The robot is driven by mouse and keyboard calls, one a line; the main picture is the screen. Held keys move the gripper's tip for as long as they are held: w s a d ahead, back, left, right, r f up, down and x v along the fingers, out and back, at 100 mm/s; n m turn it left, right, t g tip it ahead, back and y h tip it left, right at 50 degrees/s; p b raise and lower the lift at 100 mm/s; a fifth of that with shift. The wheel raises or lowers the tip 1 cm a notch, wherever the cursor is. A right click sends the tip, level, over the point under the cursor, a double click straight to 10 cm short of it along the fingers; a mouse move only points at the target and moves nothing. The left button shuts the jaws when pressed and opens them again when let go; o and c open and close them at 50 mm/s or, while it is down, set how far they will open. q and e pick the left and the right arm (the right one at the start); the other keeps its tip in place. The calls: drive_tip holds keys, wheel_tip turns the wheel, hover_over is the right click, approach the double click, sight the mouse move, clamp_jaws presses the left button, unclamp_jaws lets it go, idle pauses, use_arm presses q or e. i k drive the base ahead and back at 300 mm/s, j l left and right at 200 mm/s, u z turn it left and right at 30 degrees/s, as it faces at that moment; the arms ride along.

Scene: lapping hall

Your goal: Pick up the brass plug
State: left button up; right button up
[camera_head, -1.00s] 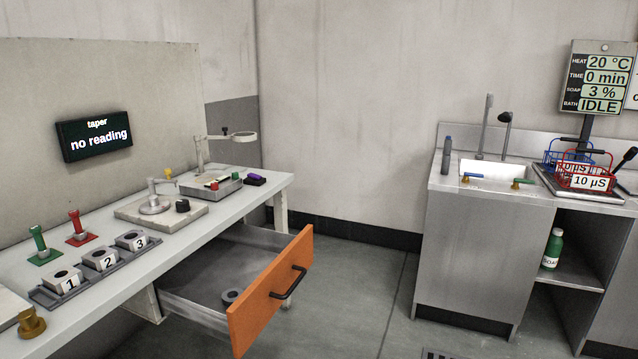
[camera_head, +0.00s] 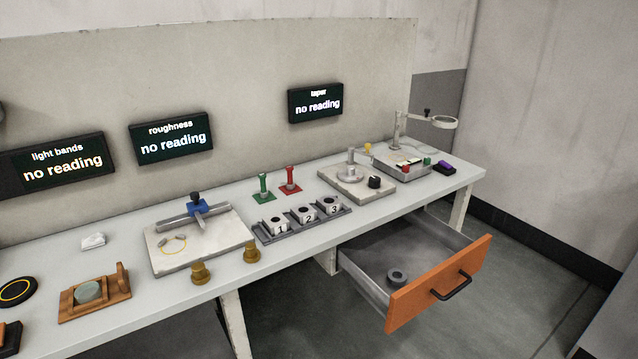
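Two brass-coloured plugs stand near the front edge of the long bench in the head view. One brass plug (camera_head: 200,273) is at the left, and a second brass plug (camera_head: 251,252) is a little to its right, beside the numbered block rack. Both look upright, with a wider lower part and a narrower top. I cannot tell from the picture which of the two the task means. Neither of my grippers shows in the view.
The bench (camera_head: 130,333) carries a stone plate with a blue-topped gauge (camera_head: 198,210), a rack of numbered blocks (camera_head: 304,222), green and red stands, and a wooden holder (camera_head: 94,297). An open orange-fronted drawer (camera_head: 440,284) juts out below, holding a grey ring (camera_head: 397,277).

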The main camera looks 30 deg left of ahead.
sight(253, 254)
drive_tip(key=u, duration=1.55)
